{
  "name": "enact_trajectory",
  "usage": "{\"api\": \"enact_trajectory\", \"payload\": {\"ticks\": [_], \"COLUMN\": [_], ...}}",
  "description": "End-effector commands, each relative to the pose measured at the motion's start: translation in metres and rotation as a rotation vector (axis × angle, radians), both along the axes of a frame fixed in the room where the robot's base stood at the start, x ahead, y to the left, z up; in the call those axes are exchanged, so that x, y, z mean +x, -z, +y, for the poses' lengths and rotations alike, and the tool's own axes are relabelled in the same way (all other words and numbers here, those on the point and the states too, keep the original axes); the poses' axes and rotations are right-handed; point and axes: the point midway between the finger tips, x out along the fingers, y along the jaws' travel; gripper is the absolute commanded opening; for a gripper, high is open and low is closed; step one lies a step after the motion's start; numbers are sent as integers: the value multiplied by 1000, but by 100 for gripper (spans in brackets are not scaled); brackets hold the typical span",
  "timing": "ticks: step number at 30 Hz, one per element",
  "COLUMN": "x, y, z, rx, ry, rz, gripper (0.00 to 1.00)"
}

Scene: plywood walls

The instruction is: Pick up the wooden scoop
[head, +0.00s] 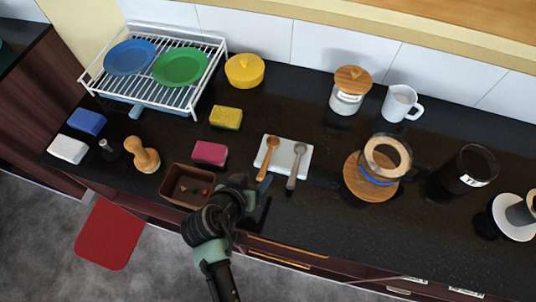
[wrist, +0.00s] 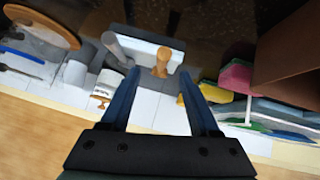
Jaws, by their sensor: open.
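The wooden scoop (head: 269,153) lies on a white rest (head: 302,165) on the dark counter, its handle toward the front edge. A grey scoop (head: 295,160) lies to its right on the same rest. My gripper (head: 256,192) is open and empty at the counter's front, close to the handle end of the wooden scoop. In the wrist view, the wooden scoop (wrist: 164,62) shows beyond and between the two blue fingers (wrist: 160,78). The grey scoop (wrist: 115,47) shows left of it. I cannot tell how high my fingers are above the counter.
A brown box (head: 187,187) with small items stands just left of my gripper, and a pink sponge (head: 210,153) behind it. A glass carafe (head: 384,160) stands on a round wooden board to the right. A dish rack (head: 160,75) is at the back left.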

Motion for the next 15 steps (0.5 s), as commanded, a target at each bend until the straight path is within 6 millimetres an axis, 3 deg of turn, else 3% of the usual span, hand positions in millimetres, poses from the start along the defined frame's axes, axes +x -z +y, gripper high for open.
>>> {"api": "enact_trajectory", "payload": {"ticks": [10,15], "x": [13,21], "y": [16,33], "z": [-7,-12], "rx": [1,0], "ry": [1,1], "rz": [1,2], "gripper": [62,62]}}
